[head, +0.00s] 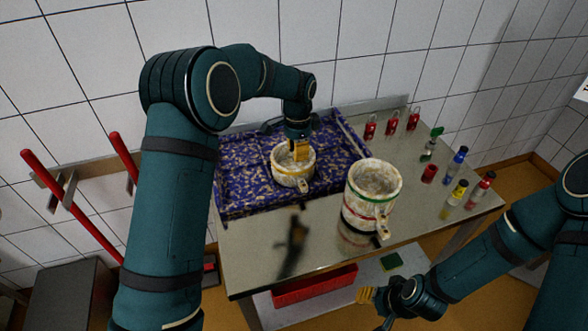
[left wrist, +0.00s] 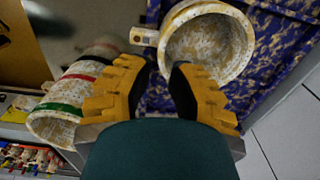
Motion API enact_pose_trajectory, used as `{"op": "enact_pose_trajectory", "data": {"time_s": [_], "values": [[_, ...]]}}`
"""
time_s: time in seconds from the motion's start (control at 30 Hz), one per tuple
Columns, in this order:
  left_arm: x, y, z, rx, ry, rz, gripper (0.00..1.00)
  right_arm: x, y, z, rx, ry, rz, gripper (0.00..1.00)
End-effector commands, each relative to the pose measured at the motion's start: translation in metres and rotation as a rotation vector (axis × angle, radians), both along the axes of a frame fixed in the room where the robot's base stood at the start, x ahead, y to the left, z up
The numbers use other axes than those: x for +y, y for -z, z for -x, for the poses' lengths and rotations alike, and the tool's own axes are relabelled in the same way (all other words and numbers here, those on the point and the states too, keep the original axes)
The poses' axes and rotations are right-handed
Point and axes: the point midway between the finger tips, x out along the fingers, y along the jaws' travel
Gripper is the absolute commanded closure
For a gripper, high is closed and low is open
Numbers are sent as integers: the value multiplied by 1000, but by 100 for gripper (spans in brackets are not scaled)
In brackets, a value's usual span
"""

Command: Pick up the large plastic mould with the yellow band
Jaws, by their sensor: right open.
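My right gripper (head: 367,295) is open and empty at the table's front.
Stacked speckled moulds (head: 372,200) with red and green bands stand right of the mat. A red crate (head: 315,284) is on the lower shelf. The table front (head: 260,255) is clear.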

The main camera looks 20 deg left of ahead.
Motion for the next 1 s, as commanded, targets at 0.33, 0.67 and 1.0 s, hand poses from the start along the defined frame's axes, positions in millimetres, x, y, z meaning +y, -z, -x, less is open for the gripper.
{"op": "enact_pose_trajectory", "data": {"time_s": [0.33, 0.67, 1.0], "values": [[-1, 41, 0, -1, 0, 1, 83, 0, 4, 1, 2, -2, -1, 55], [-5, 74, -5, 3, 1, -1, 83, 0, 6, 2, 4, -4, -1, 55], [-5, 93, -6, 0, 0, 0, 83, 1, 7, 2, 6, -4, -2, 55]]}}
